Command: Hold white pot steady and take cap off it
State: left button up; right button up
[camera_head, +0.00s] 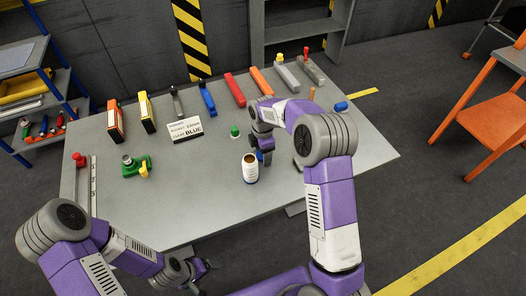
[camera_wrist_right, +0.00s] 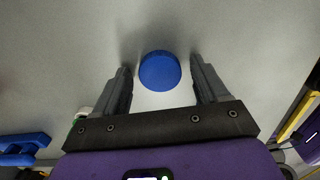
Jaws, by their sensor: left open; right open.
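The white pot (camera_head: 250,172) stands upright near the table's front edge in the head view. Its top looks open, with a brown inside. A round blue cap (camera_wrist_right: 160,71) lies between the spread fingers of my right gripper (camera_wrist_right: 161,82) in the right wrist view, apart from both. My right gripper (camera_head: 262,148) is open just behind the pot in the head view, with a bit of blue beside it, partly hidden. My left gripper (camera_head: 202,268) is open and empty at the bottom of the head view, in front of the table and away from the pot.
The grey table (camera_head: 205,190) has clear room left of the pot. A small green-topped item (camera_head: 235,131) stands behind the pot. A green and yellow item (camera_head: 136,166) and a sign (camera_head: 185,130) are further left. Several coloured holders line the back edge. An orange chair (camera_head: 490,105) stands right.

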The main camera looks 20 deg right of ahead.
notch_tip(320, 180, up, 12)
jog(key=p, duration=0.3)
jog(key=shift+r, duration=0.15)
